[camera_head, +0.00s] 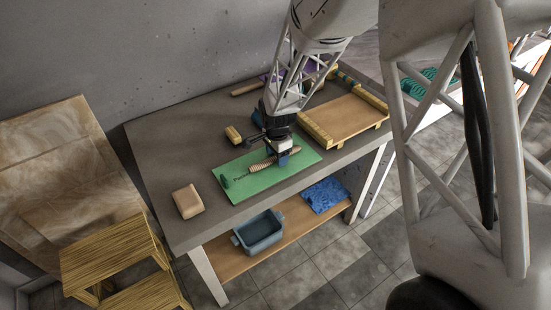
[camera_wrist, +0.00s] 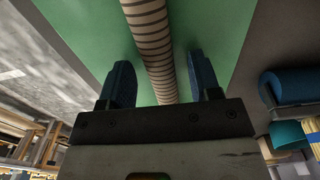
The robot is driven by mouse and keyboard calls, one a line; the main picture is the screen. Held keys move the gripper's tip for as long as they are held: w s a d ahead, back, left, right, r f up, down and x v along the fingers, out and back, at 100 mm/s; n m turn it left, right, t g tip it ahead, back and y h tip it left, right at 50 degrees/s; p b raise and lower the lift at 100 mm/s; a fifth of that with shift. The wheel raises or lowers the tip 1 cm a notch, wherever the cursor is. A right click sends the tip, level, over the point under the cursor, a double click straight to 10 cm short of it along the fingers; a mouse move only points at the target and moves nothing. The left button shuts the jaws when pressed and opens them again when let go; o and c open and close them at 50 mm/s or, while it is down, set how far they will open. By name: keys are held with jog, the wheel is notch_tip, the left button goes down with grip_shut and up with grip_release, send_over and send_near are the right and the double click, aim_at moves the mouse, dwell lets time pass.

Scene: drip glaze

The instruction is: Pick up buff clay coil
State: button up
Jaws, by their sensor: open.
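The buff clay coil (camera_head: 261,166) is a tan, ridged roll lying on a green mat (camera_head: 246,189) on the grey worktable. In the wrist view the coil (camera_wrist: 150,40) runs from the top edge down between my two dark blue fingers, with dark bands across it. My gripper (camera_wrist: 160,62) is open, with one finger on each side of the coil and green showing between each finger and the coil. In the head view my gripper (camera_head: 281,158) is low over the coil's right end and hides part of it.
A tan block (camera_head: 187,201) sits left of the mat, and a small yellowish block (camera_head: 233,135) behind it. A wooden tray-like board (camera_head: 345,117) is at the right. A dark green piece (camera_head: 225,181) lies on the mat's left. A blue bin (camera_head: 260,232) stands on the lower shelf.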

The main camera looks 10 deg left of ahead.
dwell(0.3)
jog(key=c, duration=1)
jog(key=shift+c, duration=0.2)
jog(key=shift+r, duration=0.15)
jog(key=shift+r, duration=0.8)
jog(key=shift+s+d+r, duration=0.1)
jog(key=shift+s+r, duration=0.05)
jog(key=shift+r, duration=0.8)
jog(key=s+d, duration=0.3)
jog(key=s, duration=0.4)
jog(key=s+d+r, duration=0.1)
jog(key=s+d, duration=0.3)
jog(key=s, duration=0.3)
jog(key=shift+r, duration=0.15)
